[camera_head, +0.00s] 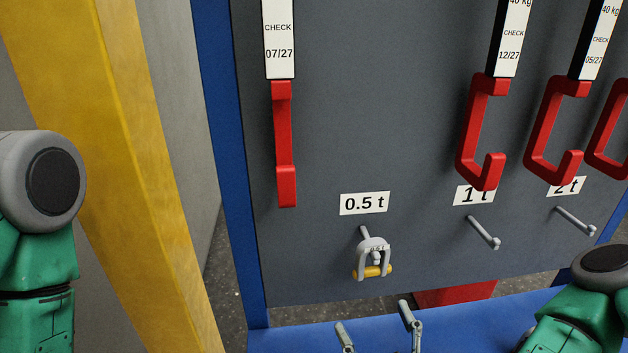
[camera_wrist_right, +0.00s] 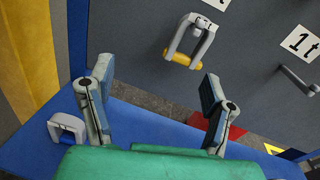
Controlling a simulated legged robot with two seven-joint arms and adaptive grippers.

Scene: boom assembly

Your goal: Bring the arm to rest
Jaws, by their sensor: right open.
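My right gripper (camera_head: 377,322) is open and empty at the bottom of the head view, low over the blue ledge. In the right wrist view its two fingers (camera_wrist_right: 157,95) stand wide apart with nothing between them. A grey shackle with a yellow pin (camera_head: 373,258) hangs on the peg under the 0.5 t label, beyond the fingertips. It also shows in the right wrist view (camera_wrist_right: 180,57), apart from the fingers. My right arm (camera_head: 580,310) comes in from the lower right. My left arm (camera_head: 40,240) shows at the left edge; its gripper is out of view.
A second shackle with a blue pin (camera_wrist_right: 66,128) is on the blue ledge (camera_wrist_right: 35,145), left of my right gripper. The dark board (camera_head: 350,120) carries red hooks (camera_head: 284,140) and bare pegs (camera_head: 483,232) at the right. A yellow post (camera_head: 110,150) stands at left.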

